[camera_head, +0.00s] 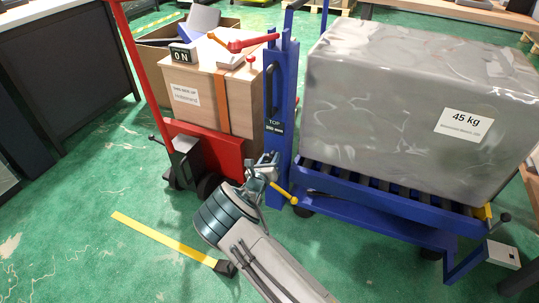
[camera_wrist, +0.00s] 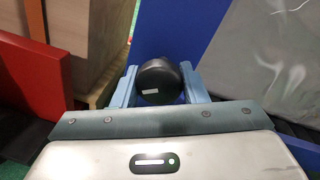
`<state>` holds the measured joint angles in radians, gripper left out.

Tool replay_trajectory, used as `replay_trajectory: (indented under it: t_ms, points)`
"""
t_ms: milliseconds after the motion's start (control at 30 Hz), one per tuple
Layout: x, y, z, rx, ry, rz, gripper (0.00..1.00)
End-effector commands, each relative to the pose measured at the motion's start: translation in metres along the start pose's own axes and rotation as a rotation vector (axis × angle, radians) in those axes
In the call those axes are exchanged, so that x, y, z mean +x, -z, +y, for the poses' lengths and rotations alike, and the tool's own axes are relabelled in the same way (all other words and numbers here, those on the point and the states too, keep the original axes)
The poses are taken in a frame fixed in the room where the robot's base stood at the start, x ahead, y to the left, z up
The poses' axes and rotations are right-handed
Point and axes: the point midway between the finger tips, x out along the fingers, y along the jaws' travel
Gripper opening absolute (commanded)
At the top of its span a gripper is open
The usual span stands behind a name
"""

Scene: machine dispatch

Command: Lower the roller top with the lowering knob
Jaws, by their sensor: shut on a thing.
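The roller top (camera_head: 405,192) is a blue frame with dark rollers on a blue lift. A large grey wrapped block (camera_head: 400,100) labelled 45 kg rests on it. A blue post (camera_head: 284,85) at its left end carries a label (camera_head: 275,127) reading TOP and a figure in mm. My gripper (camera_head: 268,165) is at the lower part of this post. In the wrist view a round black knob (camera_wrist: 160,82) sits between its two blue-grey fingers, which are shut on it. In the head view the knob is hidden at the gripper.
A red hand truck (camera_head: 212,148) with a strapped wooden box (camera_head: 207,92) and an ON sign stands left of the post. A yellow lever (camera_head: 283,193) sticks out beside my gripper. A yellow strip (camera_head: 165,239) lies on the green floor, which is open at lower left.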

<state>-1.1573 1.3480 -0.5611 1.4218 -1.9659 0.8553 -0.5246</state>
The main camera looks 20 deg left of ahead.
Motion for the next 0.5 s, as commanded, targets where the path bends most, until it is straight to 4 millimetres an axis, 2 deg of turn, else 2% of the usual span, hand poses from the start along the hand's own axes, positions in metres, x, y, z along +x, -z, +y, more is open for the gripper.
replay_trajectory:
  t_ms: [500]
  points:
    - [-0.0009, -0.0014, 0.0003, -0.488, 0.005, 0.048, 0.17]
